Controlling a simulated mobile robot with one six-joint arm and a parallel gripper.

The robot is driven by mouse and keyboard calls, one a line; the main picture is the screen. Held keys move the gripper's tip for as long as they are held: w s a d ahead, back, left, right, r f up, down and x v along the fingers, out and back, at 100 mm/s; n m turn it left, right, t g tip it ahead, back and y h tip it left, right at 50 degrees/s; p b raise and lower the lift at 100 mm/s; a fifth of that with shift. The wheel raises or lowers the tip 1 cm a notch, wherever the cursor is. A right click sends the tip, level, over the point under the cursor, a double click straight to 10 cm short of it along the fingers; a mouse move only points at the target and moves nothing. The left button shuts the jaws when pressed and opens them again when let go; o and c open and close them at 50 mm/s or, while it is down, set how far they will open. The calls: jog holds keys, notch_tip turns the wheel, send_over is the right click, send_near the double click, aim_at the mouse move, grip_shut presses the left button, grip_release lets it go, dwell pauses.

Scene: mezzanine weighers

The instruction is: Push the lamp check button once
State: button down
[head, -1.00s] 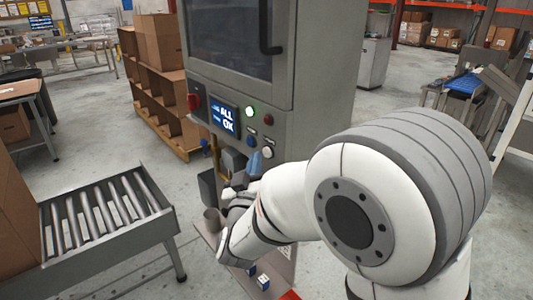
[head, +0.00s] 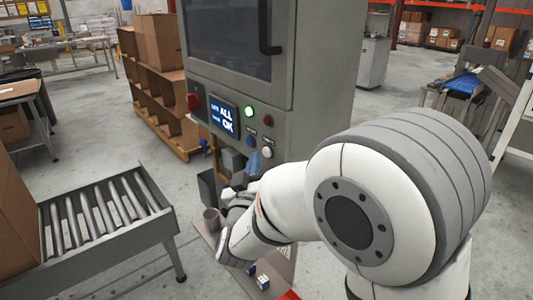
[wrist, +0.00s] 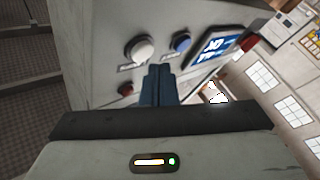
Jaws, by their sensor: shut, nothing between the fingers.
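The grey cabinet's control panel carries a lit green button (head: 250,111), a red button (head: 267,120), a blue button (head: 251,141) and a white button (head: 267,152). Their labels are too small to read, so I cannot tell which is lamp check. The lit display (head: 223,119) reads "ALL OK". My gripper (wrist: 158,70) is shut and empty, its blue fingertips just below the white button (wrist: 140,48) and the blue button (wrist: 181,43) in the wrist view. I cannot tell whether they touch the panel. My arm hides part of the cabinet's lower front.
A red knob (head: 193,102) sits left of the display. A roller conveyor (head: 105,215) stands at the left, and a brown shelf unit (head: 155,110) with boxes behind the cabinet. A cup (head: 211,220) stands on the ledge below the panel.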

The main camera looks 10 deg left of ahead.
jog(key=shift+w+d, duration=0.3)
jog(key=shift+w, duration=0.05)
jog(key=shift+w+d+b, duration=0.25)
jog(key=shift+w+b, duration=0.05)
jog(key=shift+b, duration=0.2)
dwell(0.8)
jog(key=shift+s, duration=0.1)
jog(key=shift+s+a, duration=0.5)
jog(key=shift+s, duration=0.05)
jog(key=shift+s+a+b, duration=0.55)
jog(key=shift+s+a, duration=1.1)
jog(key=shift+s, duration=0.25)
